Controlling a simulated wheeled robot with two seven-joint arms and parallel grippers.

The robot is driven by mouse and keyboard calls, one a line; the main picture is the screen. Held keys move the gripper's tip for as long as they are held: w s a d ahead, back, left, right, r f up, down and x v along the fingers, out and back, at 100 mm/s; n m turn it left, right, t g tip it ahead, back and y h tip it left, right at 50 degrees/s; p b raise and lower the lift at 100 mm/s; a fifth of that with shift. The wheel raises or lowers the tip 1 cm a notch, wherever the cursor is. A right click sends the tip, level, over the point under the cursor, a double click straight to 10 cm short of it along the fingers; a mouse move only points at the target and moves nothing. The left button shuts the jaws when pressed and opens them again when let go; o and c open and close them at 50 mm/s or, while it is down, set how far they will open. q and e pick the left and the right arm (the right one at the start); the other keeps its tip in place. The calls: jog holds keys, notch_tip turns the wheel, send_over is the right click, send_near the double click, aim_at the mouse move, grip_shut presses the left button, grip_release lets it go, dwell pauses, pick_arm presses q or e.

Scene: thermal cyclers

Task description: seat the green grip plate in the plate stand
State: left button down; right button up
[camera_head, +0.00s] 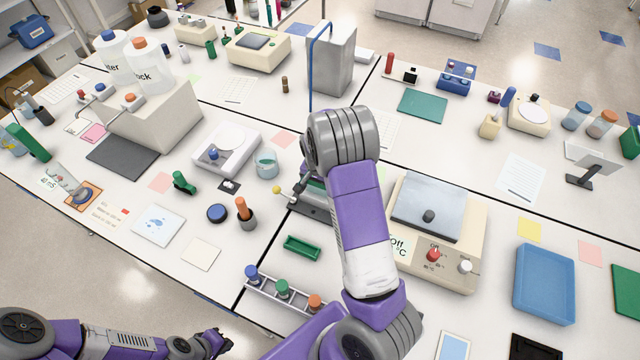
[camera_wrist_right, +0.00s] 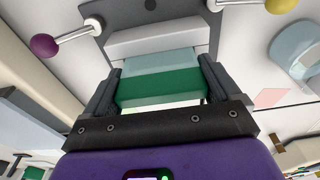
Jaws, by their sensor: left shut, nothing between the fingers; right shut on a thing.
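My right gripper (camera_wrist_right: 160,76) is shut on the green grip plate (camera_wrist_right: 160,90), with one dark finger at each side of it. A pale teal strip and a light grey block lie just beyond the green part. Behind them is the dark plate stand (camera_wrist_right: 150,12), with a purple-ball lever on the left and a yellow-ball lever on the right. I cannot tell whether the plate touches the stand. My left gripper (camera_head: 216,343) is shut and empty at the lower left, off the table.
A green tray (camera_head: 302,246) and a rack of capped tubes (camera_head: 283,292) lie in front of the stand. A glass beaker (camera_head: 266,164) and a white balance (camera_head: 228,150) stand to its left. A cream thermal cycler (camera_head: 435,225) stands right of my arm.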

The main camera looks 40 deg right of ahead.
jog(key=o, duration=1)
jog(key=shift+f, duration=0.1)
jog(key=shift+c, duration=0.2)
jog(key=shift+s+a+r, duration=0.1)
jog(key=shift+a+r, duration=0.1)
jog(key=shift+r, duration=1.7)
jog(key=shift+s+a+r, duration=0.1)
jog(key=shift+a+r, duration=0.05)
jog(key=shift+r, duration=1.7)
